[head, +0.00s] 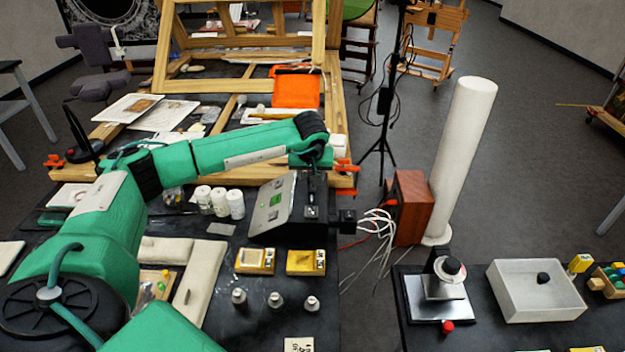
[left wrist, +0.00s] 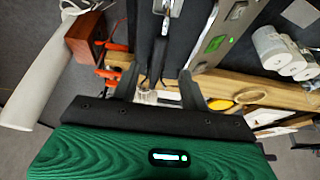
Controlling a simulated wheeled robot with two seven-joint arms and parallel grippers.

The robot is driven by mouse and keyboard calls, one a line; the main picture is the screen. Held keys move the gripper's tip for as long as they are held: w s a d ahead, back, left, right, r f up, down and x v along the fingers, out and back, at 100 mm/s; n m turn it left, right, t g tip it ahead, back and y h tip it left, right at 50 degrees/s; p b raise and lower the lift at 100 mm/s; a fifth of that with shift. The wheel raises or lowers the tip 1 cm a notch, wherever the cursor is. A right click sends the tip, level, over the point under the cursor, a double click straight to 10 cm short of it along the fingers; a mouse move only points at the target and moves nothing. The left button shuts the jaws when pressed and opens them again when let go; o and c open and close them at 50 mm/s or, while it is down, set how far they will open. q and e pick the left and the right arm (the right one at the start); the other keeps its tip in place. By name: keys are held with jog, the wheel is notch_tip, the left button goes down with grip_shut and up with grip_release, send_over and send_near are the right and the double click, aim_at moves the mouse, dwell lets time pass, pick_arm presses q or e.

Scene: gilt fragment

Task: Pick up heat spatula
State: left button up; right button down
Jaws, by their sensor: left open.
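A dark control station (head: 272,208) with a sloped silver panel and a green display stands on the left black table in the head view. Its panel also shows in the left wrist view (left wrist: 216,42). A slim dark tool with a metallic part, which looks like the heat spatula (left wrist: 156,58), lies beside the station. My left gripper (left wrist: 161,82) is open, with a finger on either side of the tool's near end. I cannot tell whether they touch it. In the head view my left gripper (head: 316,168) is at the station's far right side, partly hidden. My right gripper is not seen.
White jars (head: 220,202) stand left of the station. Loose white cables (head: 375,225) and a wooden box (head: 411,205) are to the right. A wooden easel frame (head: 165,90) stands behind.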

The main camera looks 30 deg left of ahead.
aim_at(312, 188)
pick_arm(q)
jog(key=shift+w+a+f, duration=0.2)
jog(key=shift+w+f, duration=0.1)
jog(key=shift+f, duration=0.35)
jog(key=shift+w+a+f, duration=0.1)
jog(key=shift+w+f, duration=0.05)
jog(key=shift+f, duration=0.15)
jog(key=shift+f+p, duration=0.9)
jog(key=shift+p, duration=0.2)
jog(key=p+x, duration=0.1)
jog(key=x, duration=0.2)
jog(key=shift+f, duration=0.3)
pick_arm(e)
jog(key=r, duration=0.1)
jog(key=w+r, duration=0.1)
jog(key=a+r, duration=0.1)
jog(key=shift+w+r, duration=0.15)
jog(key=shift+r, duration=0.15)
pick_arm(q)
jog(key=shift+r, duration=0.1)
jog(key=shift+c, duration=1.4)
grip_shut()
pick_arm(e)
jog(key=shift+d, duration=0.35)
